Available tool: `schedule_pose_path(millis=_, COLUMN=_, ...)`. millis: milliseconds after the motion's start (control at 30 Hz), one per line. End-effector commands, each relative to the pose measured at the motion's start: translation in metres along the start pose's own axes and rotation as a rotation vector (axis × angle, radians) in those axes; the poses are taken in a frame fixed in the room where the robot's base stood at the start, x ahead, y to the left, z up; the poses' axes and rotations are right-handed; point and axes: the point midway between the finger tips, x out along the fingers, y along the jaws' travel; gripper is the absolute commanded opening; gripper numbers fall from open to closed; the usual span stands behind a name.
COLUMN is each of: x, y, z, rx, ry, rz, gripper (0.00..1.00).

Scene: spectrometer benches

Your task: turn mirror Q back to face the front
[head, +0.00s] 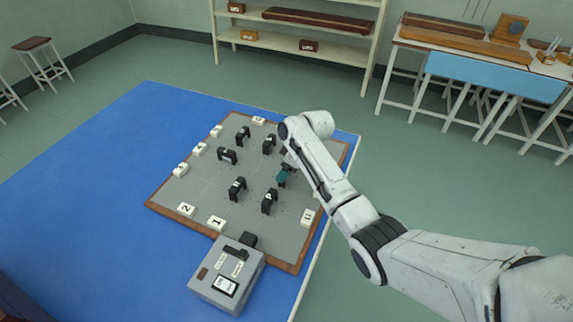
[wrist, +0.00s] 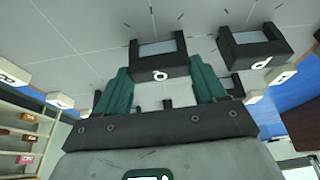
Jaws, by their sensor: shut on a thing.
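Mirror Q (wrist: 160,72) is a black block-like mount with a pale glass panel and a round white letter, probably an upside-down Q. It is between the two teal fingers of my gripper (wrist: 159,64), which is shut on its sides. In the head view my gripper (head: 283,178) is low over the right part of the grey board (head: 207,187), and it and my arm hide most of the mirror. The mirror appears to stand on the board. Its exact facing is hard to tell.
Mirror P (head: 269,203) stands close by, nearer the front; it also shows in the wrist view (wrist: 262,64). Several other black mounts (head: 237,188) and white numbered blocks (head: 217,223) stand on the board. A grey instrument box (head: 227,275) with a display sits at the front edge.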

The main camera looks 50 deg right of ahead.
Motion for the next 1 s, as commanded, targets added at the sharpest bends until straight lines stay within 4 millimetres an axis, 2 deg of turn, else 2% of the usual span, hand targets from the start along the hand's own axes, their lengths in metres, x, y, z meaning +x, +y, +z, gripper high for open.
schedule_pose_path(millis=667, x=-0.0007, y=0.0004, z=-0.0008, rx=0.065, ry=0.002, rz=0.029, gripper=0.4)
schedule_pose_path(millis=700, x=-0.0007, y=0.0004, z=-0.0008, rx=0.065, ry=0.002, rz=0.029, gripper=0.72)
schedule_pose_path(millis=933, x=-0.0004, y=0.0, z=-0.0005, rx=0.064, ry=0.001, rz=0.028, gripper=0.94)
schedule_pose_path(millis=1000, x=-0.0003, y=-0.0001, z=-0.0004, rx=0.064, ry=0.001, rz=0.028, gripper=0.96)
